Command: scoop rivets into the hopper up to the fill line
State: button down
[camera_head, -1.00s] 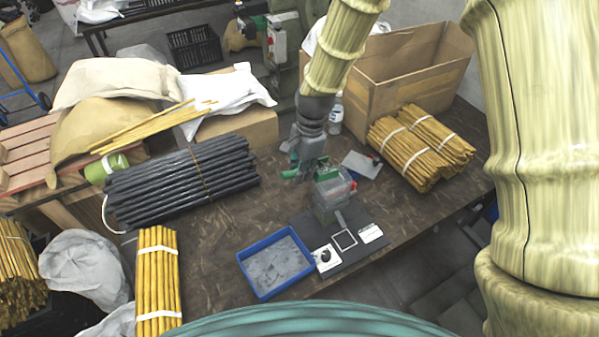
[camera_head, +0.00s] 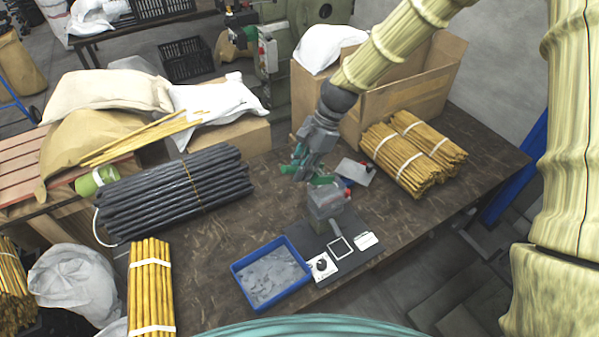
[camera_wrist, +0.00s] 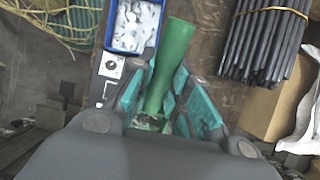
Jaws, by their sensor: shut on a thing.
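My gripper (camera_head: 301,170) is above the bench, just behind the hopper. Its teal fingers are shut on a green scoop (camera_wrist: 170,62), which also shows as a green patch in the head view (camera_head: 321,181). What the scoop holds, if anything, cannot be seen. The hopper (camera_head: 325,203) looks like a grey, see-through box with a red part at its right, on a dark base plate (camera_head: 318,242). Its fill level and line are too small to make out. The blue tray (camera_head: 284,294) holds a grey heap of rivets (camera_head: 270,275), left of the base plate.
Dark rods (camera_head: 175,192) lie in a bundle on the left of the bench. Yellow cane bundles (camera_head: 410,155) lie at the right, before an open cardboard box (camera_head: 405,105). A grey plate (camera_head: 356,172) lies behind the hopper. Bare bench lies between rods and hopper.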

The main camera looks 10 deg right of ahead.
jog(key=shift+w+d+r+y, duration=0.1)
jog(key=shift+d+r+y, duration=0.2)
jog(key=shift+r+y, duration=0.1)
jog(key=shift+w+d+r+g+y+p, duration=0.15)
jog(key=shift+d+r+g+y+p, duration=0.1)
jog(key=shift+d+y, duration=0.2)
jog(key=shift+w+d+r+g+y+p, duration=0.15)
jog(key=shift+d+y+p, duration=0.15)
jog(key=shift+d+y, duration=0.1)
jog(key=shift+w+d+r+g+y+p, duration=0.15)
jog(key=shift+d+r+g+y+p, duration=0.1)
jog(key=shift+d+y, duration=0.2)
jog(key=shift+w+d+r+g+y, duration=0.2)
jog(key=shift+d+r+y, duration=0.15)
jog(key=shift+d+y, duration=0.25)
jog(key=shift+w+d+r+g+y, duration=0.2)
jog(key=shift+d+r+y, duration=0.1)
jog(key=shift+d+y, duration=0.3)
jog(key=shift+a, duration=0.1)
